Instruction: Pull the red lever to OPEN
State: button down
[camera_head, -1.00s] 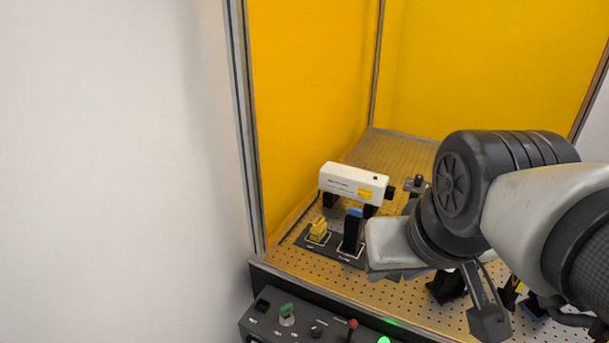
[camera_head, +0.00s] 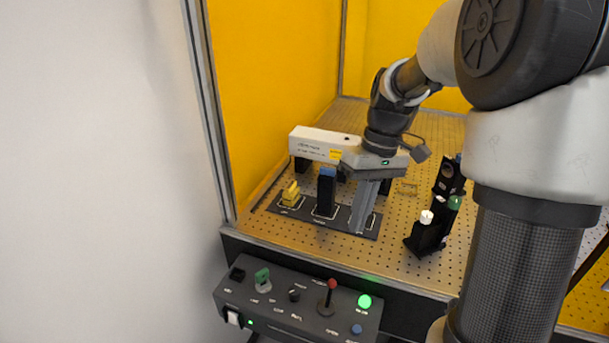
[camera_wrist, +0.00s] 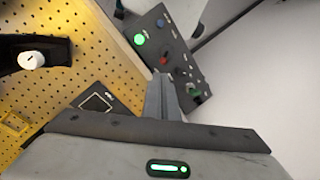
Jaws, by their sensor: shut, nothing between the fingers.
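The red lever (camera_head: 328,297) stands on the dark control panel at the front, a short stalk with a red ball on top. It also shows in the wrist view (camera_wrist: 165,62), beyond my fingertips. My gripper (camera_head: 360,228) is shut and empty. Its fingers point down over the right end of the black plate on the breadboard, behind and above the panel, apart from the lever. The wrist view shows the closed fingers (camera_wrist: 165,82) against the panel's near part. The lever's label is too small to read.
The control panel (camera_head: 236,300) also bears a green knob (camera_head: 263,280), a lit green button (camera_head: 364,301) and a blue button (camera_head: 356,329). A white laser unit (camera_head: 318,144), yellow block (camera_head: 291,194) and blue-topped block (camera_head: 327,190) stand on the breadboard. Black optic mounts (camera_head: 428,240) stand to the right.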

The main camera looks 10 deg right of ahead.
notch_tip(320, 180, down, 7)
jog(key=w+d+g+y+b, duration=0.1)
jog(key=w, duration=0.1)
jog(key=shift+w+d+n+y, duration=0.25)
jog(key=shift+n+y, duration=0.05)
jog(key=shift+n, duration=0.1)
send_near(329, 294)
jog(key=f, duration=0.3)
jog(key=w+f, duration=0.1)
jog(key=f, duration=0.1)
jog(key=shift+w+d, duration=0.1)
jog(key=shift+d, duration=0.2)
jog(key=shift+r+b, duration=0.1)
jog(key=shift+b, duration=0.25)
